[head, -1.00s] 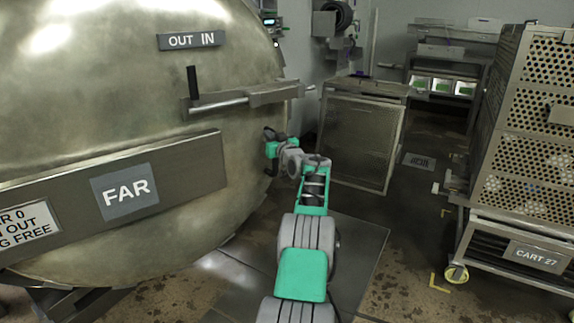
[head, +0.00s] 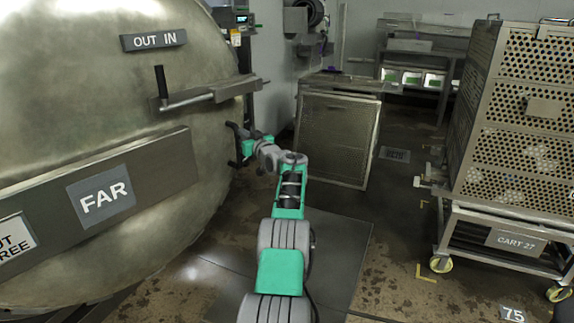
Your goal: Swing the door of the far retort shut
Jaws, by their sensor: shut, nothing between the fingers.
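The far retort's door (head: 95,135) is a large domed metal disc filling the left of the head view. It carries a plate marked FAR (head: 102,195), an OUT IN plate (head: 153,39) and a bar latch with an upright black handle (head: 161,82). My gripper (head: 238,146) is at the door's right rim, below the latch bar. Its dark fingers are shut with nothing between them. They look against or very near the door face; I cannot tell if they touch. The retort's mouth and any gap behind the door are hidden.
Cart 27 (head: 513,240), with perforated baskets on yellow-wheeled casters, stands at the right. A mesh-sided metal frame (head: 335,137) stands beyond my arm. A bench with green-lit trays (head: 410,77) is at the back. Floor between door and cart is open.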

